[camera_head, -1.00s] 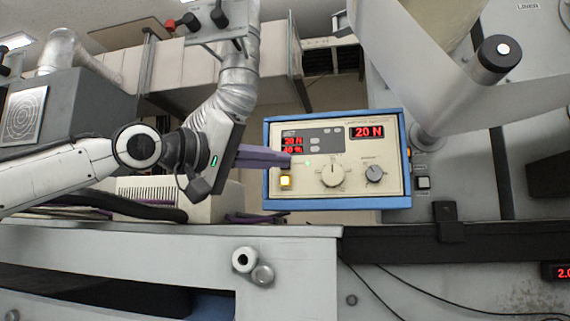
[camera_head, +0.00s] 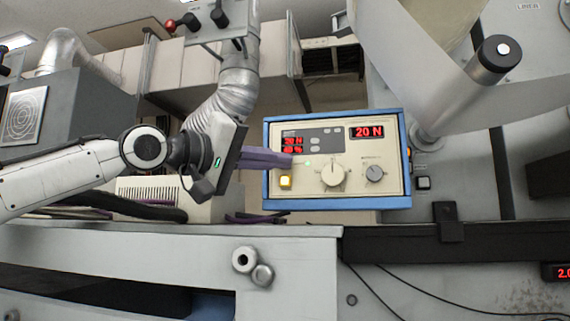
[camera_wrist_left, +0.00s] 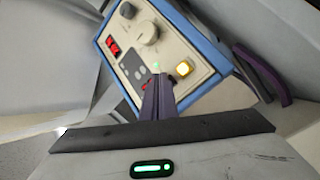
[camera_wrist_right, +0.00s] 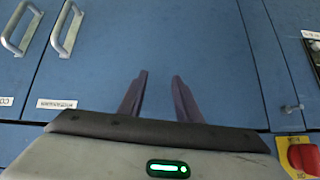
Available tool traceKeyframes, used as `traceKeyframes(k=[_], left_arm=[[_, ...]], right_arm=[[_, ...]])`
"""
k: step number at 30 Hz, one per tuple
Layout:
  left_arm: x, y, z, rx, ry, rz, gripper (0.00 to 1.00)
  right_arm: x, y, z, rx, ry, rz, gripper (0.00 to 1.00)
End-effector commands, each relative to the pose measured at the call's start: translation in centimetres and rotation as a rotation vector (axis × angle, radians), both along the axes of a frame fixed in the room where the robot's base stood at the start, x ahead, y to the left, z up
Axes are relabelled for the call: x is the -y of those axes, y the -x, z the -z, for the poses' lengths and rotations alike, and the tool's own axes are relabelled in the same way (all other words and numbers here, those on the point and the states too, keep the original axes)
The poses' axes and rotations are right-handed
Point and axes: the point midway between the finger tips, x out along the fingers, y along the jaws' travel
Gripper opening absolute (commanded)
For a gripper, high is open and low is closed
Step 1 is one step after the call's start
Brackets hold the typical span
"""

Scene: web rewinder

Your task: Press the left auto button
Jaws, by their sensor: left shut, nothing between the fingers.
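A blue-framed control box (camera_head: 390,155) with a cream face stands right of my left gripper. A square button lit yellow (camera_head: 285,181) is at the lower left of its face; the button also shows in the left wrist view (camera_wrist_left: 184,68). No label marking it as auto is readable. My left gripper (camera_head: 291,161) is shut and empty, its purple fingers pointing at the face just above the yellow button and below the small red displays. In the left wrist view its fingertips (camera_wrist_left: 158,77) sit beside the button; contact cannot be told. My right gripper (camera_wrist_right: 159,76) is open and empty.
The box face also has two knobs (camera_head: 333,174) and a red 20 N display (camera_head: 367,132). The right wrist view shows blue cabinet doors (camera_wrist_right: 200,45) and a red knob (camera_wrist_right: 303,157).

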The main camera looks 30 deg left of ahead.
Motion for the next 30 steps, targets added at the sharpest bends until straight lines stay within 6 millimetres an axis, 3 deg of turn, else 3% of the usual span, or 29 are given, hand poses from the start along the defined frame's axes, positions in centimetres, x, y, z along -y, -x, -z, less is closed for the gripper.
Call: traceKeyframes(k=[16,30], left_arm=[[-0.1,-0.5,0.1,-0.001,-0.002,0.0,0.0],[0.3,1.1,0.1,0.0,-0.001,-0.001,0.0]], right_arm=[[0.0,0.0,0.0,0.0,0.0,0.0,0.31],[0.0,0.0,0.7,0.001,0.0,0.0,0.31]])
